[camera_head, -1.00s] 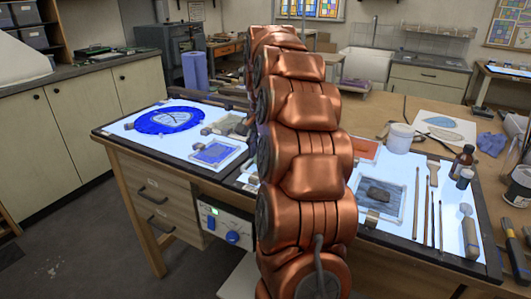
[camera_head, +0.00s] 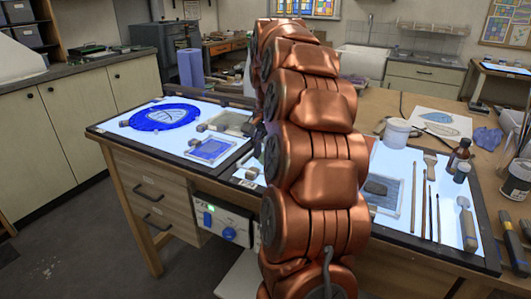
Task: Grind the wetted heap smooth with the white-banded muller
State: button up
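My copper arm fills the middle of the head view and hides its own end, so my gripper is out of sight. A framed slab (camera_head: 389,198) lies on the light table right of my arm, partly hidden by it. A small dark grey piece (camera_head: 376,187) lies on that slab; I cannot tell whether it is the heap. A framed slab with a blue patch (camera_head: 211,150) and a greyish framed slab (camera_head: 234,121) lie left of my arm. Small blocks sit at their edges. I cannot make out a white-banded muller.
The light table (camera_head: 132,134) holds a blue disc (camera_head: 166,116) at the left. At the right are a white tub (camera_head: 397,132), a brown bottle (camera_head: 459,152), a small jar (camera_head: 461,172), brushes (camera_head: 429,164) and a wooden-handled tool (camera_head: 468,228). A control box (camera_head: 222,223) hangs in front.

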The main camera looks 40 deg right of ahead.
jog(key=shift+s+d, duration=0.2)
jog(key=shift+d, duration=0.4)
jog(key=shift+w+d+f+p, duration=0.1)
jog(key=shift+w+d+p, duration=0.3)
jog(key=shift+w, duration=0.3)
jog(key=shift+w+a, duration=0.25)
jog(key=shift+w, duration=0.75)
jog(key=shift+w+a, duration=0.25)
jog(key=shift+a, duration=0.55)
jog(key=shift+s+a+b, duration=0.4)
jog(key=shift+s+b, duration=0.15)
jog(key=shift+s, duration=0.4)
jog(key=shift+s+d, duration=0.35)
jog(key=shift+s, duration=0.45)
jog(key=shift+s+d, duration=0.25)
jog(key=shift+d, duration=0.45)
